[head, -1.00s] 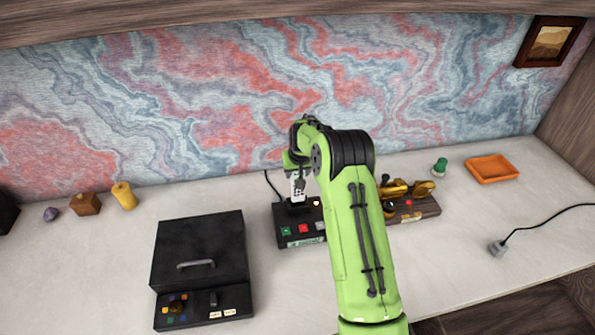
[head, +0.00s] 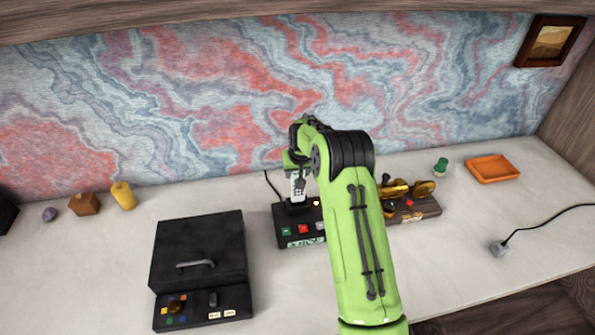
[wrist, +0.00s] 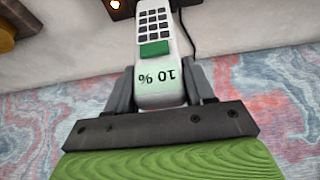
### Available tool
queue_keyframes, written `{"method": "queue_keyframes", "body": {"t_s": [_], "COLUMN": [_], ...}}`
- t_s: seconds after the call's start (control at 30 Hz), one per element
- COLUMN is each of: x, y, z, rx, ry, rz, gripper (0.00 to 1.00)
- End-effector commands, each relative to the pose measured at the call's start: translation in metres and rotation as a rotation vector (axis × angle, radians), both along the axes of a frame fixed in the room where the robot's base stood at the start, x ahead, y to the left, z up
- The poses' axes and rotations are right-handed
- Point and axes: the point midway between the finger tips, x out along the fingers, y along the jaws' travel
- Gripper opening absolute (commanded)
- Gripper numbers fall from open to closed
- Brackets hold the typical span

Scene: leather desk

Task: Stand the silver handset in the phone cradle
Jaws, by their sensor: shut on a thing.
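The silver handset (wrist: 154,58) is upright between the fingers of my gripper (wrist: 160,90), with its keypad, a green screen and "10 %" text toward the wrist camera. The handset's lower end meets or overlaps the cradle in the picture. I cannot tell how deeply it is seated.
A wooden board with brass parts (head: 420,206) is to the right, partly behind my arm. A black box with a handle (head: 200,250) is at the left front. An orange tray (head: 492,168) and a green knob (head: 440,166) are at the right. Bare desk lies between.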

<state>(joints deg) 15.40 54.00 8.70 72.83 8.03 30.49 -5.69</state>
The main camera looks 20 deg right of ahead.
Motion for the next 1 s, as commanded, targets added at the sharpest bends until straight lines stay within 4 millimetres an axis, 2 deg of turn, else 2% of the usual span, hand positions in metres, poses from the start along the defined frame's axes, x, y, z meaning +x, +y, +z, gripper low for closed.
{"method": "queue_keyframes", "body": {"t_s": [1.0], "x": [0.000], "y": [0.000], "z": [-0.024], "rx": [0.000], "ry": [-0.001], "rz": [0.000], "gripper": [0.00]}}
